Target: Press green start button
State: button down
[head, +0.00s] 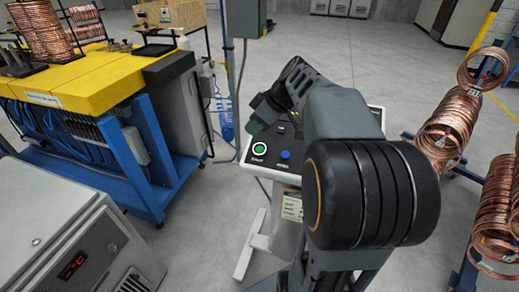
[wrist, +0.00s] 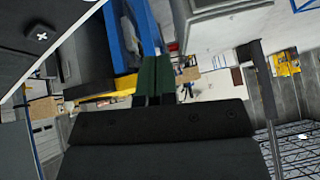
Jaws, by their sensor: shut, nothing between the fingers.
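The green start button (head: 259,148), ringed in white, sits on the left part of a control panel (head: 274,170) in the head view. A blue button (head: 285,155) is to its right. My gripper (head: 254,127) shows as a dark green tip just above the green button in the picture; the gap between them cannot be judged. In the wrist view my gripper's green fingers (wrist: 154,80) are together and empty. The green button cannot be made out in the wrist view. My arm hides the panel's right side in the head view.
A yellow-topped blue workbench (head: 90,80) with copper coils stands at left. A grey cabinet (head: 70,235) with a red display is at lower left. Racks of copper coils (head: 455,120) stand at right. Open grey floor lies between the bench and the panel.

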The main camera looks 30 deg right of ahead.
jog(key=b, duration=0.3)
send_over(258, 153)
jog(key=f, duration=0.6)
jog(key=shift+s+a+f, duration=0.1)
jog(key=shift+s+a, duration=0.25)
jog(key=shift+w+d+f+b, duration=0.15)
jog(key=shift+d+f+b, duration=0.05)
jog(key=shift+f+b, duration=0.2)
jog(key=shift+w+d+f+b, duration=0.15)
jog(key=shift+f+b, duration=0.15)
jog(key=shift+f, duration=0.15)
jog(key=shift+f, duration=0.2)
dwell(0.7)
jog(key=shift+w+d+f+b, duration=0.15)
jog(key=shift+f+b, duration=0.1)
jog(key=shift+b, duration=0.25)
jog(key=shift+w+d+f+b, duration=0.1)
jog(key=shift+f+b, duration=0.4)
dwell(0.6)
jog(key=shift+r, duration=0.1)
jog(key=shift+s+a+r+p, duration=0.15)
jog(key=shift+r, duration=0.25)
jog(key=shift+s+a+r+p, duration=0.1)
jog(key=shift+r+p, duration=0.05)
jog(key=shift+r, duration=0.25)
jog(key=shift+r, duration=0.15)
